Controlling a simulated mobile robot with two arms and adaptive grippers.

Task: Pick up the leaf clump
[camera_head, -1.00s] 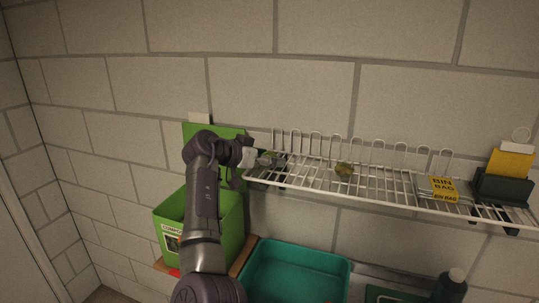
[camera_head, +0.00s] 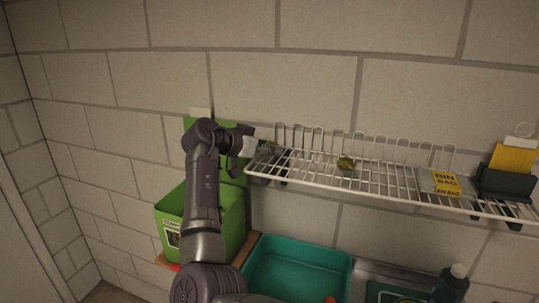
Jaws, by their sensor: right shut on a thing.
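My right gripper (camera_head: 262,151) is at the left end of the white wire rack (camera_head: 330,184), just above its wires. It is shut on a small, dark greenish thing, which appears to be the leaf clump; the fingers and the small size hide most of it. Another small olive-brown clump (camera_head: 345,163) sits on the rack's wires to the right, apart from the gripper. My left gripper is not in view.
A green compost bin (camera_head: 226,222) stands below, behind my arm. A teal tray (camera_head: 297,268) is beside it. A yellow bin bag card (camera_head: 445,184) and a dark holder with a yellow card (camera_head: 512,158) are on the rack's right. A dark bottle (camera_head: 452,284) stands lower right.

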